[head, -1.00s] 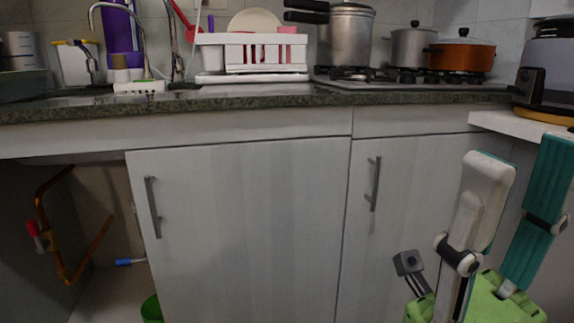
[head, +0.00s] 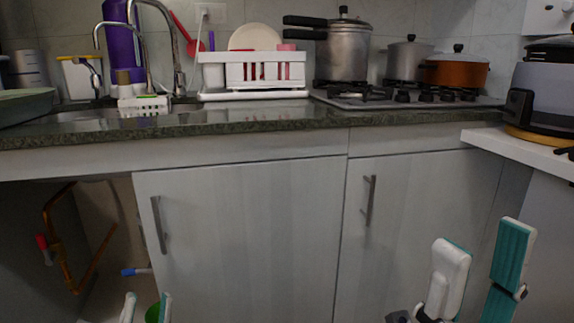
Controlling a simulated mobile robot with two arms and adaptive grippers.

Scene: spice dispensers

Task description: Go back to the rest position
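My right gripper (head: 482,262) is at the lower right, in front of the lower cabinet. Its two white and teal fingers point up with a gap between them, and it is open and empty. My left gripper (head: 147,306) just enters at the bottom left edge. The rest of both grippers is mostly out of frame.
White cabinet doors (head: 245,235) with metal handles are shut. The counter holds a dish rack (head: 235,72), a pressure cooker (head: 342,55), an orange pot (head: 455,72) and a purple bottle (head: 117,40). Copper pipes (head: 62,250) show in the open space at left.

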